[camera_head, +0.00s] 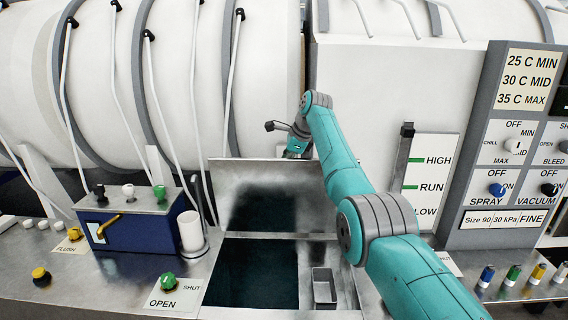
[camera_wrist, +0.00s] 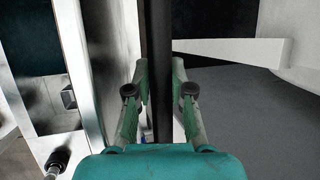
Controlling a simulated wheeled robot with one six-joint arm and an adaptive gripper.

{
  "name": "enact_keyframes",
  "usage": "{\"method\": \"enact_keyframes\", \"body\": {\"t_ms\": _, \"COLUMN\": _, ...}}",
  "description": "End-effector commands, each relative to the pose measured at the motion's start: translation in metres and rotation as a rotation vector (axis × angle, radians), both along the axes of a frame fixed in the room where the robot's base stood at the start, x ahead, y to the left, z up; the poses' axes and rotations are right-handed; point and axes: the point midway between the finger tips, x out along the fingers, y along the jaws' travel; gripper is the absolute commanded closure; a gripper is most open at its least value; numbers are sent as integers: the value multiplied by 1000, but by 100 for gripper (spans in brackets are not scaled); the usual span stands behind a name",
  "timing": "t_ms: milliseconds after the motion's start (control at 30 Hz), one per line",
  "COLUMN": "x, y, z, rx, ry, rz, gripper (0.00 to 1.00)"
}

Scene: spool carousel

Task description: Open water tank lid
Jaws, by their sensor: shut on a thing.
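The water tank lid (camera_head: 228,172) is a metal plate standing raised, nearly upright, at the back edge of the tank opening (camera_head: 250,275). The opening below it shows dark inside. My gripper (camera_wrist: 160,92) is shut on a black bar (camera_wrist: 160,40), with one finger on each side, in the wrist view. The bar runs beside the lid's metal face and looks like its handle; where it joins the lid is hidden. In the head view my wrist is just behind the lid's top edge, and the fingers are not clear there.
A small metal box (camera_head: 324,288) sits right of the opening. A green knob (camera_head: 167,281) marked OPEN and SHUT is at front left. A blue box (camera_head: 135,225) and a white cup (camera_head: 191,232) stand left of the lid. A white drum (camera_head: 270,60) rises behind, and a control panel (camera_head: 515,130) stands right.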

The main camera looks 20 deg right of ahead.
Motion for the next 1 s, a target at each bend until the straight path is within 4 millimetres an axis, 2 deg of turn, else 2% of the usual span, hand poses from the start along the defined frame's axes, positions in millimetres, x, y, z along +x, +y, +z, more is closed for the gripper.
{"method": "enact_keyframes", "body": {"t_ms": 733, "x": 1, "y": -1, "z": 1, "rx": 0, "ry": -5, "rz": -1, "gripper": 100}}
{"method": "enact_keyframes", "body": {"t_ms": 767, "x": 1, "y": -1, "z": 1, "rx": 0, "ry": -5, "rz": -1, "gripper": 74}}
{"method": "enact_keyframes", "body": {"t_ms": 833, "x": 0, "y": -1, "z": 1, "rx": 0, "ry": -4, "rz": 0, "gripper": 56}}
{"method": "enact_keyframes", "body": {"t_ms": 867, "x": 0, "y": -1, "z": 1, "rx": 0, "ry": -4, "rz": 0, "gripper": 52}}
{"method": "enact_keyframes", "body": {"t_ms": 1000, "x": 0, "y": -1, "z": 0, "rx": 0, "ry": -3, "rz": -1, "gripper": 52}}
